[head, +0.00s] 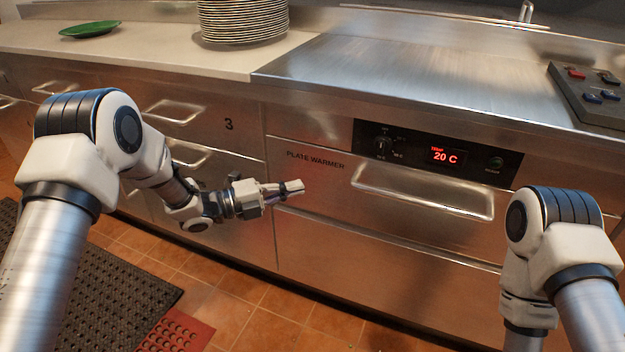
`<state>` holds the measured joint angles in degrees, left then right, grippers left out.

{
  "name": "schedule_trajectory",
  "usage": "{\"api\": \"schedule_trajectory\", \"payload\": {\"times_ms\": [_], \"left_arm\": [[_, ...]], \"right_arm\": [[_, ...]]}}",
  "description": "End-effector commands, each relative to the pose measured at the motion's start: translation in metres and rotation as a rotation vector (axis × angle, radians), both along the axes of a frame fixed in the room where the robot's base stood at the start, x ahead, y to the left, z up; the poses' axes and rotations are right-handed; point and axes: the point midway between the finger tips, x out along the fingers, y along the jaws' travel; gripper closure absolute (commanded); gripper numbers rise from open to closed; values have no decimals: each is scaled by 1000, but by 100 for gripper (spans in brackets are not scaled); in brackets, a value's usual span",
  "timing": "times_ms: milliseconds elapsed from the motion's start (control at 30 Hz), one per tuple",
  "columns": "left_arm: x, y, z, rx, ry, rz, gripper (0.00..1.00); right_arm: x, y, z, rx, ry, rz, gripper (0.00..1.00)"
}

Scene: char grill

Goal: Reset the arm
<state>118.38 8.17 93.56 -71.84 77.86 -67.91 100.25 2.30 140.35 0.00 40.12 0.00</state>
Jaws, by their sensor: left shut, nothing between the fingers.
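My left gripper (291,188) is shut and empty. It shows in front of the steel cabinet, left of the plate warmer drawer handle (425,190) and just below the "PLATE WARMER" lettering. It looks clear of the handle; whether it touches the drawer front cannot be told. My left arm comes in from the left and bends down toward the cabinet. My right arm is at the right edge, its lower links pointing down, and its gripper is out of the picture. The plate warmer drawer (330,182) looks shut, and its display (444,156) reads 20 C.
A stack of plates (243,18) and a green plate (90,29) stand on the pale counter (150,48). A dark panel with red and blue items (592,97) lies at the right. The steel top (400,75) is clear. A black mat (110,290) lies on the tiled floor.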

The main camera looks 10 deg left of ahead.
Motion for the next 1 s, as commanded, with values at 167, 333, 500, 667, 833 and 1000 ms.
{"api": "schedule_trajectory", "payload": {"times_ms": [167, 333, 500, 667, 833, 1000], "left_arm": [[-10, 15, -7, 0, 12, -1, 100], [-47, -1, -81, -6, 190, 3, 100], [-127, 11, -208, -41, 801, 356, 100], [-230, 52, -285, -92, 1368, 812, 100], [-325, 94, -308, -184, 1735, 1302, 100], [-400, 130, -303, -409, 1928, 1862, 100]], "right_arm": [[0, 0, 4, 0, 0, 0, 60], [0, 0, 3, 0, 0, 0, 60], [0, 0, 3, 0, 0, 0, 60], [0, 0, 4, 0, 0, 0, 60], [0, 0, 4, 0, 0, 0, 60], [0, 0, 3, 0, 0, 0, 60]]}}
